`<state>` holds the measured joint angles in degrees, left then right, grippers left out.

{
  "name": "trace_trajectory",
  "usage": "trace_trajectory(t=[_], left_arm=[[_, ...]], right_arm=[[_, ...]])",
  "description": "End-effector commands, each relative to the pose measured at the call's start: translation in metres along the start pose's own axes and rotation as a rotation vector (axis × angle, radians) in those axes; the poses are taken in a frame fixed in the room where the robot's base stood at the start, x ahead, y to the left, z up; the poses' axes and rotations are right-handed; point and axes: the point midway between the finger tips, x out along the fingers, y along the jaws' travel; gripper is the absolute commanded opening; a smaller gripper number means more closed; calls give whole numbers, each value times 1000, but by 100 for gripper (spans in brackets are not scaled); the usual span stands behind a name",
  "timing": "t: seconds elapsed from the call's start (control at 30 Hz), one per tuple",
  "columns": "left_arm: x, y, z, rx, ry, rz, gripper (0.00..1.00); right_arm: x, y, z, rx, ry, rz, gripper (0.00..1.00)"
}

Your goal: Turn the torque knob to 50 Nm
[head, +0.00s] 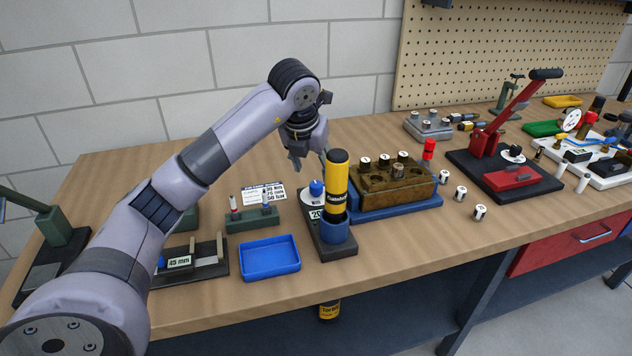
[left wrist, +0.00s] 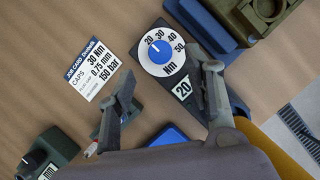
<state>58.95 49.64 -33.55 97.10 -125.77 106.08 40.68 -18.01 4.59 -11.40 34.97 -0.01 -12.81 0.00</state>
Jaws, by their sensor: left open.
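The torque knob (head: 316,188) is a blue knob on a white dial on a dark base, beside a yellow and black tool. In the left wrist view the knob (left wrist: 160,51) sits inside a scale marked 20, 30, 40, 50 and Nm; its small white mark appears to point towards 20. A plate (left wrist: 182,88) on the base reads 20. My left gripper (head: 310,160) is above the knob, fingers pointing down. In the left wrist view its fingers (left wrist: 160,72) are spread wide, with nothing between them touching. My right gripper is not in view.
The yellow and black tool (head: 337,178) stands upright in a blue holder close to the knob. A brown block (head: 398,188) with capped parts is to the right. A blue tray (head: 270,270) lies in front.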

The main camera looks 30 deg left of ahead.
Motion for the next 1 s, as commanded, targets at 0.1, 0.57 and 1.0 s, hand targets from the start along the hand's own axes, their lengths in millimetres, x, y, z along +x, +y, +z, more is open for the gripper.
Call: trace_trajectory(t=[0.1,0.57,1.0], left_arm=[[26,0,-1,-1,5,1,48],[70,0,0,1,-2,0,48],[70,0,0,0,-1,0,32]], right_arm=[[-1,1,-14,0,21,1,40],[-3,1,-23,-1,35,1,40],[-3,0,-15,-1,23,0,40]])
